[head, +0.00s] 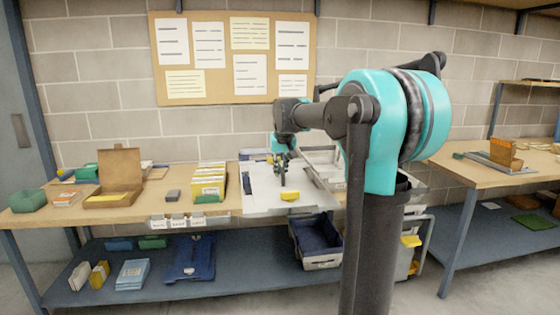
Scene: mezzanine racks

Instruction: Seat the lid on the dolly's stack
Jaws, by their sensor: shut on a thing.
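A pale grey flat lid (262,200) with a yellow tab on its front lies level at the front of the left bench, partly over its edge. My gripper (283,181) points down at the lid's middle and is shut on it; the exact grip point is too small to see. I cannot tell whether the lid touches the bench. Grey parts of what looks like the dolly's stack (420,243), with a yellow label, show to the right behind my arm. My arm hides most of the stack, including much of its top.
The left bench (143,214) carries a green bin (28,201), an open cardboard box (117,174) and a carton of yellow-white packs (207,183). An open grey crate (317,243) sits below. A second bench (458,165) stands right, with floor between the benches.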

